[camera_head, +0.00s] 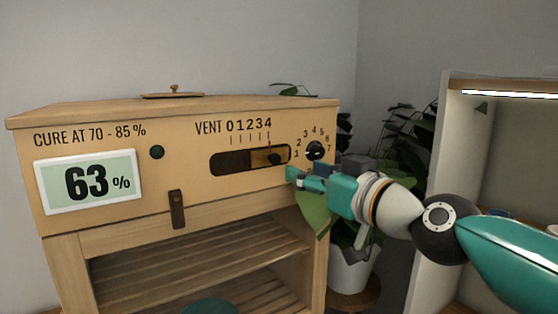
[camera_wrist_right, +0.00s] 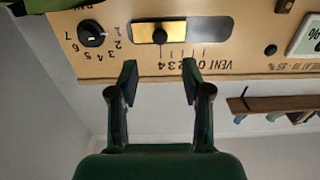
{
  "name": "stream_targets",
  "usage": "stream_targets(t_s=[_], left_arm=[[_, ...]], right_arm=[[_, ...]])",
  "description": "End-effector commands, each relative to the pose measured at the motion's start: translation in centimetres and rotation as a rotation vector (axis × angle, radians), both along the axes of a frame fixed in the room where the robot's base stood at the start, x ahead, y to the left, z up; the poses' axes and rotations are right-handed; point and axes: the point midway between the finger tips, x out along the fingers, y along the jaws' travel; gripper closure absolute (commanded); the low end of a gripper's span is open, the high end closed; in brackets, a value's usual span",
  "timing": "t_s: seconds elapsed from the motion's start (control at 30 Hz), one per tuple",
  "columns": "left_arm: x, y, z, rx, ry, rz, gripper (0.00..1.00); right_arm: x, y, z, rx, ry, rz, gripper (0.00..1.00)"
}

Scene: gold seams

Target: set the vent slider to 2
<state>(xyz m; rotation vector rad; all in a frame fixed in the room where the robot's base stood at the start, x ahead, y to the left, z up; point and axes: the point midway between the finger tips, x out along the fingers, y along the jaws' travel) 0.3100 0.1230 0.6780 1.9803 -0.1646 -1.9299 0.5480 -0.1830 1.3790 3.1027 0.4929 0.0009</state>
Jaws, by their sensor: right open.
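The vent slider's dark knob (camera_head: 274,158) is at the right end of its slot, by the 4 of the scale. My right gripper (camera_head: 291,174) is just right of and below the slot, in front of the cabinet. In the right wrist view its two fingers (camera_wrist_right: 159,80) are apart and empty, below the knob in the picture. My left gripper is out of view.
A round dial (camera_head: 315,150) numbered up to 7 sits right of the slot, close to my right gripper. A display (camera_head: 88,182) reads 63%. A brown latch (camera_head: 177,209) hangs below the panel. A potted plant (camera_head: 350,267) and a shelf unit (camera_head: 436,180) stand at the right.

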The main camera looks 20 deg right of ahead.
Motion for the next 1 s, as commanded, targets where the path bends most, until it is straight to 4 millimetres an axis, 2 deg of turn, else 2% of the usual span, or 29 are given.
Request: stream_targets(t_s=[0.03,0.2,0.43,0.6,0.9,1.0], left_arm=[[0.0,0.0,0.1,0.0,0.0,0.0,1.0],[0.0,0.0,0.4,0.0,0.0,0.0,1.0],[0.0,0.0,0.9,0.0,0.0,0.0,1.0],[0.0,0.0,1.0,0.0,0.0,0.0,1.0],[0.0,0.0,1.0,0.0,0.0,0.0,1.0],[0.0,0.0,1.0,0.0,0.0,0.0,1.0]], right_arm=[[1.2,0.5,-0.1,0.0,0.003,0.001,0.51],[4.6,1.6,-0.1,0.0,0.003,0.001,0.51],[7.9,2.6,0.0,0.0,0.001,0.0,0.51],[8.9,2.9,0.0,0.0,0.0,0.0,0.51],[9.0,2.9,-0.1,0.0,0.0,0.0,0.51],[9.0,2.9,-0.1,0.0,0.001,0.0,0.68]])
